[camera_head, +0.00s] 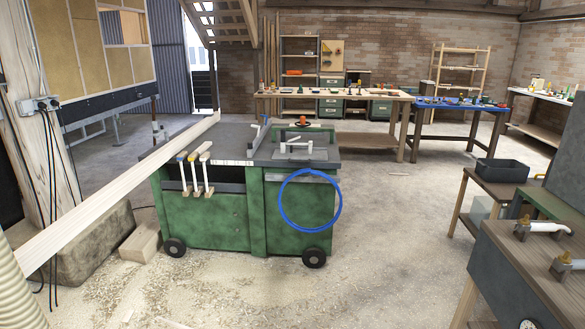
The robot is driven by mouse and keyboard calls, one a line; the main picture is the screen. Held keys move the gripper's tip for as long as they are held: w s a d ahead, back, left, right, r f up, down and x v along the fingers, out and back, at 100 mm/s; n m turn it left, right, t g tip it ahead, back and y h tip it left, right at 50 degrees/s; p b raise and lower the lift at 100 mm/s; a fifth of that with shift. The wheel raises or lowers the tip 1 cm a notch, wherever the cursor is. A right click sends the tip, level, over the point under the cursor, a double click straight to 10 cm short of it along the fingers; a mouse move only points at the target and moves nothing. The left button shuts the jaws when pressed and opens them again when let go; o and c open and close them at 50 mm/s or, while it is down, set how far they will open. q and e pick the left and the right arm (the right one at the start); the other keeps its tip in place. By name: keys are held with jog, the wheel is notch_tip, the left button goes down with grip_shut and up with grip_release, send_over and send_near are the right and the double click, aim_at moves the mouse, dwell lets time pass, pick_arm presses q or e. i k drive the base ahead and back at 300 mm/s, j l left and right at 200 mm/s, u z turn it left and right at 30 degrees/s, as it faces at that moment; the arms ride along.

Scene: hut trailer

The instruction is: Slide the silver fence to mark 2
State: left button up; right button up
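A green machine cabinet (210,220) on black wheels stands in the middle, with a dark flat top (222,140). A narrow grey bar (258,137) runs front to back across the top; it looks like the silver fence, but I cannot be sure at this size. A pale metal piece (298,145) lies on the top right of it. A light strip runs along the top's front edge; any marks or numbers on it are too small to read. Neither of my grippers is in view.
A long pale board (110,198) slants from the lower left up to the machine's top. Several light sticks (193,172) hang on the cabinet front, and a blue ring (311,229) shows before its right side. A workbench (530,265) stands at right. Sawdust-strewn floor between is open.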

aim_at(261, 132)
jog(key=i, duration=2.15)
